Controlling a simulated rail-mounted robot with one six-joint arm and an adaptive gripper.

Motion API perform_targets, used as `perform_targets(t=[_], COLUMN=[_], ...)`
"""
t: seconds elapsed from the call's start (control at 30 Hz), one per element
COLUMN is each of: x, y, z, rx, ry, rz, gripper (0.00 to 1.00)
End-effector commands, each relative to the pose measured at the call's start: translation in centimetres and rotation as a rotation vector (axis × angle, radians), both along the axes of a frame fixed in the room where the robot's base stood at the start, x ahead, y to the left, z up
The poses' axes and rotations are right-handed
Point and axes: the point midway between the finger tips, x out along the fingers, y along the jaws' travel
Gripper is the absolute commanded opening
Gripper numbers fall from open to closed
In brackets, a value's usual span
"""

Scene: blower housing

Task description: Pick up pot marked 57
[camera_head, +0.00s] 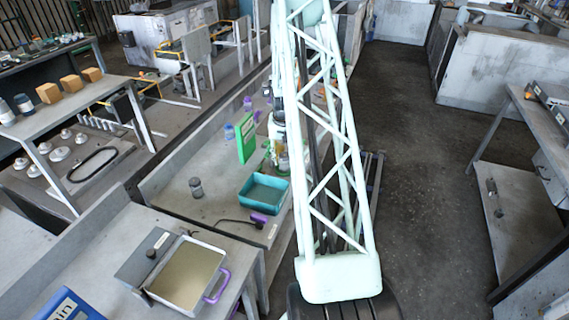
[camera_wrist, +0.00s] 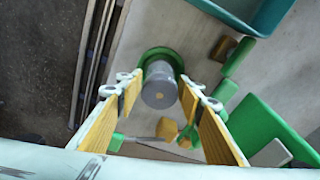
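No mark 57 can be read in either view, so I cannot tell which thing is the marked pot. In the wrist view, a grey cylinder (camera_wrist: 160,86) with a round green part (camera_wrist: 160,54) at its far end lies between the fingertips. My gripper (camera_wrist: 159,82) is open, with its yellow-padded fingers on either side of the cylinder and gaps visible. In the head view, my gripper (camera_head: 278,146) is over the workbench, partly hidden by my arm. A small grey jar (camera_head: 196,187) stands on the same bench, left of the teal tray.
The teal tray (camera_head: 246,195) is in front of my gripper, and a green panel (camera_head: 246,138) stands to its left. The green panel (camera_wrist: 262,128) is also right of the fingers in the wrist view. Small purple-topped bottles (camera_head: 229,131) stand behind. Bare bench lies around the grey jar.

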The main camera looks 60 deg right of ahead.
Motion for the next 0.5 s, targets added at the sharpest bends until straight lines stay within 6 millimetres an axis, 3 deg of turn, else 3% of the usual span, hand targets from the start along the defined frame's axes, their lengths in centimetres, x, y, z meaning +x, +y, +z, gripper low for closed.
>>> perform_targets(t=[0.2, 0.4, 0.5], x=[0.0, 0.0, 0.02], y=[-0.01, -0.01, -0.02], z=[0.01, 0.01, 0.04], rx=[0.0, 0.0, -0.001], ry=[0.0, 0.0, -0.001], rz=[0.0, 0.0, 0.0], gripper=[0.34, 0.15, 0.13])
